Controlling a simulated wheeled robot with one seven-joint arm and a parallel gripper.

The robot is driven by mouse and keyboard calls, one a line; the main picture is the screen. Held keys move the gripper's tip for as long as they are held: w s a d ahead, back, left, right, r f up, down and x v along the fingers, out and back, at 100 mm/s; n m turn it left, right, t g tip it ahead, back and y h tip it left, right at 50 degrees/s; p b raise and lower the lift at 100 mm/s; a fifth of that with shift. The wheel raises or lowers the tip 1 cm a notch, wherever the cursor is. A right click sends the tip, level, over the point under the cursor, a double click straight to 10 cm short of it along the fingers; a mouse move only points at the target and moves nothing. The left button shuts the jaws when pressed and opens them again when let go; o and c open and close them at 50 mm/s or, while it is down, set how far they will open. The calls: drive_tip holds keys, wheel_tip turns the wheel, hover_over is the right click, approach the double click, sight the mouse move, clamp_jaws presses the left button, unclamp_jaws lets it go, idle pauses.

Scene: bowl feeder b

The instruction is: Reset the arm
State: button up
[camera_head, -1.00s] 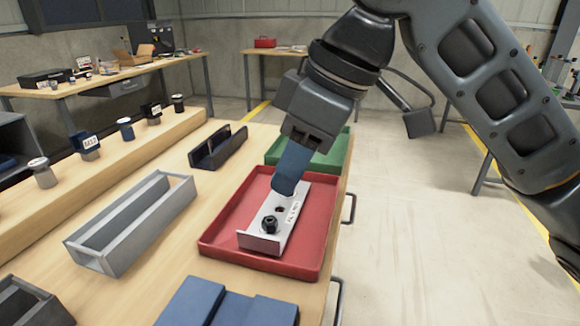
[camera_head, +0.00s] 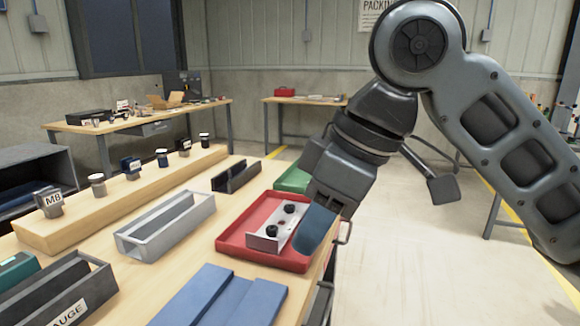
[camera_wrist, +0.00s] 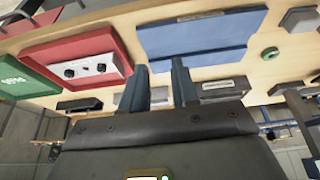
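My gripper (camera_head: 316,245) hangs at the right edge of the red tray (camera_head: 232,247), with its blue fingers pointing down. In the wrist view its two fingers (camera_wrist: 160,68) stand apart with nothing between them, so it is open and empty. A pale metal bracket (camera_head: 262,242) lies in the red tray with two dark round parts on it. The bracket also shows in the wrist view (camera_wrist: 92,69), clear of the fingers. My arm reaches in from the right side of the head view.
A green tray (camera_head: 292,180) is behind the red one. A grey channel bin (camera_head: 165,226), a dark bin (camera_head: 236,176) and a blue block (camera_head: 225,300) stand on the bench. Several labelled parts stand on a wooden ledge (camera_head: 120,203). Floor to the right is open.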

drive_tip(key=a+f+m+t+y, duration=0.2)
drive_tip(key=m+y, duration=0.1)
drive_tip(key=s+a+f+m+t+y+p, duration=0.1)
drive_tip(key=a+f+m+t+y, duration=0.1)
drive_tip(key=m+t+y, duration=0.1)
drive_tip(key=a+f+m+t+y+p, duration=0.1)
drive_tip(key=a+f+m+t+y, duration=0.1)
drive_tip(key=a+m+y, duration=0.1)
drive_tip(key=shift+s+f+t, duration=0.15)
drive_tip(key=shift+s+t, duration=0.15)
drive_tip(key=shift+s, duration=0.1)
drive_tip(key=s+d+f+m+t+h+p, duration=0.2)
drive_tip(key=s+d+f+m+t+h, duration=0.5)
drive_tip(key=s+d+f, duration=0.55)
drive_tip(key=s+d+r+h, duration=0.1)
drive_tip(key=s+d+h, duration=0.1)
drive_tip(key=s+d, duration=0.2)
drive_tip(key=s+d+n+g+h+p, duration=0.1)
drive_tip(key=s+d, duration=0.3)
drive_tip(key=s, duration=0.6)
drive_tip(key=s+d+r+h, duration=0.1)
drive_tip(key=s+d+h, duration=0.2)
drive_tip(key=s+d, duration=0.2)
drive_tip(key=shift+s+r+n+p, duration=0.3)
drive_tip(key=shift+s+n, duration=0.1)
drive_tip(key=shift+s, duration=0.8)
